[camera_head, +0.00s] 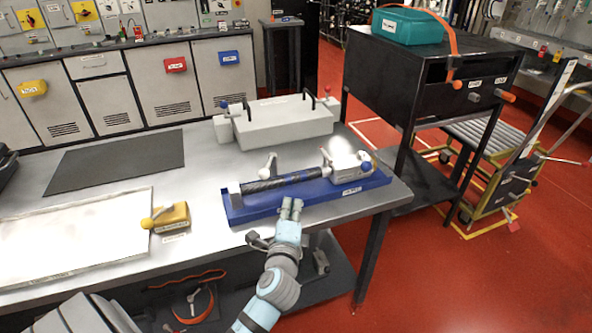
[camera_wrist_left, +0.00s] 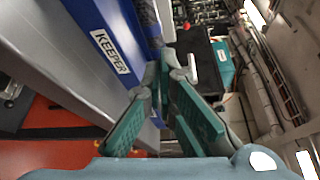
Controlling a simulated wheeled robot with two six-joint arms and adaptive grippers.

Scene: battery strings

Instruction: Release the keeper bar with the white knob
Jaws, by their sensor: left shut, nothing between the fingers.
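A blue tray (camera_head: 240,212) with a KEEPER label (camera_head: 352,191) lies near the table's front edge. A dark ribbed bar (camera_head: 265,185) lies lengthwise in it, with a white block (camera_head: 347,164) at its right end. A bright white rounded shape (camera_head: 342,145), perhaps the white knob, sits above the block. A white handle (camera_head: 270,163) stands behind the bar's left part; a white T-shaped handle (camera_wrist_left: 192,70) shows past the fingers in the left wrist view. My left gripper (camera_head: 291,206) is shut and empty at the tray's front side. My right gripper is not in view.
A grey case (camera_head: 280,124) with black handles stands behind the tray. A yellow block (camera_head: 172,218) with a lever is left of it, beside a white panel (camera_head: 70,235). A dark mat (camera_head: 115,162) lies behind. A black cabinet (camera_head: 425,75) stands at the right.

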